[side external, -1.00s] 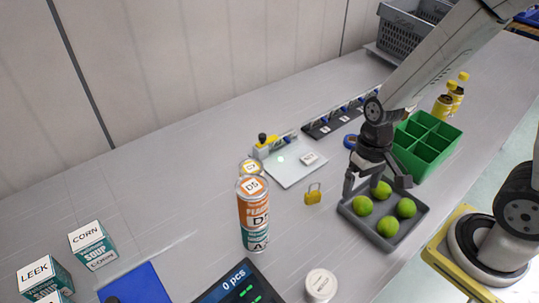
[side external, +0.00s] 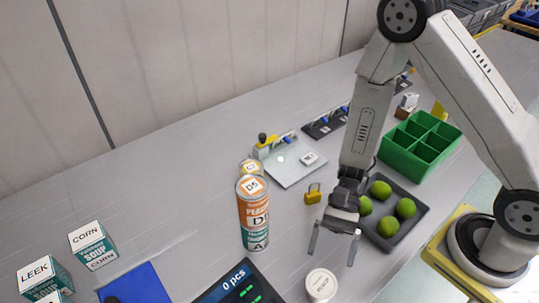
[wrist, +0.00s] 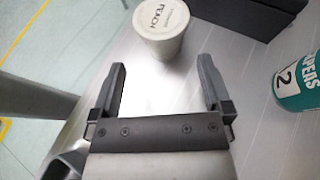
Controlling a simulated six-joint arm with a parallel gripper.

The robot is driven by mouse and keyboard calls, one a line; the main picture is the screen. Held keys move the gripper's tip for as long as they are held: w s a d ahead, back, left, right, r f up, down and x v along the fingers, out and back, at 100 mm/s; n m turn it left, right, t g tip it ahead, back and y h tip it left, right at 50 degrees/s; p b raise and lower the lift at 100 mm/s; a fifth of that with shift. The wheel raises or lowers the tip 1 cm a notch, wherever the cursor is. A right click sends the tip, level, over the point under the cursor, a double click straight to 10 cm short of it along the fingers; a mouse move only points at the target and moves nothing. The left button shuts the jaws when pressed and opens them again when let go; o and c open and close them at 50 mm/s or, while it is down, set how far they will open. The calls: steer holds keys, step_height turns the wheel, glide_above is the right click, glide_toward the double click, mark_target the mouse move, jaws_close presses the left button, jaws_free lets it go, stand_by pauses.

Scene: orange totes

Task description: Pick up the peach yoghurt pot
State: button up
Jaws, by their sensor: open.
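The peach yoghurt pot (side external: 321,285) is a small white round tub standing upright on the table near the front edge of the side view. In the wrist view the pot (wrist: 160,28) shows its lid marked PEACH, beyond the fingertips and roughly centred between them. My gripper (side external: 334,258) is open and empty, above the table and a little up from the pot in the side view. Its two fingers also show in the wrist view (wrist: 162,72), spread apart and not touching the pot.
A grey tray (side external: 388,240) of green limes sits right of my gripper. A stack of cans (side external: 254,215) stands to the left, and a dark display (side external: 236,287) lies front left. A yellow padlock (side external: 313,194) and a green divided crate (side external: 405,165) are farther back.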

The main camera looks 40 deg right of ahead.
mark_target(320, 288)
steer(key=shift+a, duration=0.15)
steer(key=shift+x, duration=1.25)
steer(key=shift+s, duration=0.1)
steer(key=shift+x, duration=2.5)
steer(key=shift+a, duration=0.1)
steer(key=c, duration=1.3)
steer(key=shift+o, duration=0.2)
steer(key=shift+r, duration=4.95)
